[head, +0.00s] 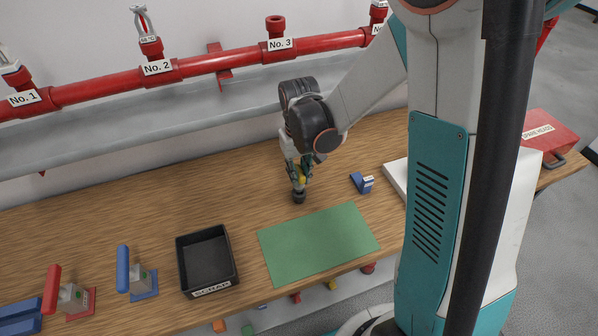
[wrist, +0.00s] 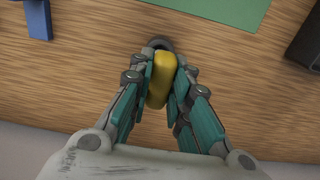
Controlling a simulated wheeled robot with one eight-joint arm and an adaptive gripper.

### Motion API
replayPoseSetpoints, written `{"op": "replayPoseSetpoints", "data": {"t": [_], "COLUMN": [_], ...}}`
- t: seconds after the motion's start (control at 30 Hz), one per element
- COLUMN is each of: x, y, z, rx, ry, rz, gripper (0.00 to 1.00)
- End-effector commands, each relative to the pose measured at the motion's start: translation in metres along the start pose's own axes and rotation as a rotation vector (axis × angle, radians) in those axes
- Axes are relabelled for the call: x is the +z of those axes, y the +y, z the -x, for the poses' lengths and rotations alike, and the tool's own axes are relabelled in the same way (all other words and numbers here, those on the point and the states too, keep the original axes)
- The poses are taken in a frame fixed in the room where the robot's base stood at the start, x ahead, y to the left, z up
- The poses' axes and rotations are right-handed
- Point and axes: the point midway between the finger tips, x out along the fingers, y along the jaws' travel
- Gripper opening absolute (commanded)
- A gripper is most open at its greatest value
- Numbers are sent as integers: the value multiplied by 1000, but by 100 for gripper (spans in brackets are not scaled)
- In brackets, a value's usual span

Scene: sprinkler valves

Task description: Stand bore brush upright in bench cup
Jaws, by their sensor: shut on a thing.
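My gripper (head: 299,172) is low over the wooden bench, shut on the yellow handle of the bore brush (head: 301,178). In the wrist view the yellow handle (wrist: 158,82) lies between the two teal finger pads (wrist: 163,76). The dark round bench cup (head: 299,197) stands on the bench right under the gripper. Its dark rim also shows just beyond the handle in the wrist view (wrist: 159,43). The brush looks roughly upright over the cup. Its lower end is hidden, so I cannot tell whether it is inside the cup.
A green mat (head: 318,243) lies in front of the cup, and a black scrap tray (head: 206,262) stands left of it. A small blue block (head: 361,183) is to the right. Red and blue handled valves stand at far left. A red pipe runs along the wall behind.

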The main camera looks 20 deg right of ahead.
Motion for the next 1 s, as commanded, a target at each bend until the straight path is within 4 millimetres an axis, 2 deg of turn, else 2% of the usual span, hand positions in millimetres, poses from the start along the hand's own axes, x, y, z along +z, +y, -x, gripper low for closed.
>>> {"op": "replayPoseSetpoints", "data": {"t": [1.0], "x": [0], "y": [0], "z": [-24], "rx": [0], "ry": [0], "rz": [0], "gripper": [0]}}
